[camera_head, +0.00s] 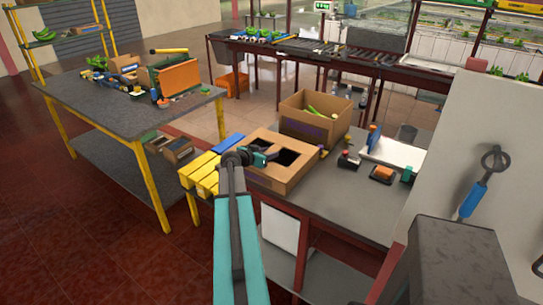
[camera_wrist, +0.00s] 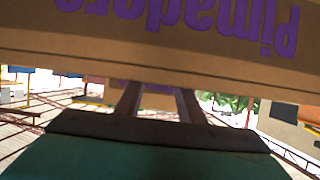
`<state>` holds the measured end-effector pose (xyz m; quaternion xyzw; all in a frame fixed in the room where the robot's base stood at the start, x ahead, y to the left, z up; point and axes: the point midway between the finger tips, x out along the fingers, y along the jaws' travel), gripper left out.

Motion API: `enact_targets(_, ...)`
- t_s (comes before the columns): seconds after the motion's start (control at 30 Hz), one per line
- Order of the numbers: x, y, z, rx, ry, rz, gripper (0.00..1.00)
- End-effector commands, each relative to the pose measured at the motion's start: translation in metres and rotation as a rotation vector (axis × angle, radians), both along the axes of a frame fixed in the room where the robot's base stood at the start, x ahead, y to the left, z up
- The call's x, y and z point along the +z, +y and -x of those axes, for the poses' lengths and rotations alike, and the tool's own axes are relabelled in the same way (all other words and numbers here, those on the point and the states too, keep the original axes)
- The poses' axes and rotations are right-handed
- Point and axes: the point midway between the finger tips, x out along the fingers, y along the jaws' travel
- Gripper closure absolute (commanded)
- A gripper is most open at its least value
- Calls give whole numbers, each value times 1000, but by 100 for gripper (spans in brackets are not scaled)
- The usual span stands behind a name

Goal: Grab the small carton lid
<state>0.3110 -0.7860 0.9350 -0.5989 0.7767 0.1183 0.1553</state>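The small carton lid (camera_head: 292,178) is brown cardboard with two dark openings in its top. In the head view it is at the left end of the grey worktable, over the front edge. My gripper (camera_head: 265,156) is at its top, beside the left opening. In the wrist view a brown cardboard face with upside-down purple lettering (camera_wrist: 180,50) fills the top, very close. The two fingers of my gripper (camera_wrist: 158,100) stand apart below it, with a gap between them. The fingertips are partly hidden by the cardboard, so contact is unclear.
A larger open carton (camera_head: 318,128) with green and yellow produce stands just behind the lid. Yellow blocks (camera_head: 200,175) and a blue one (camera_head: 229,142) are to the left. Small tools (camera_head: 382,174) and a white board (camera_head: 395,150) are to the right. The table's right front is clear.

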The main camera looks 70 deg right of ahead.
Motion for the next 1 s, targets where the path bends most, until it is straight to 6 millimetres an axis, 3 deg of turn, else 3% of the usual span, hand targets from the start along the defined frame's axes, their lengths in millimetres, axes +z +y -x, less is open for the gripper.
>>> enact_targets(0.03,0,0,0,0,0,0,82)
enact_targets(0.13,0,0,0,0,0,0,98)
enact_targets(0.57,5,0,0,0,0,2,98)
enact_targets(1.0,45,0,-1,0,-1,3,98)
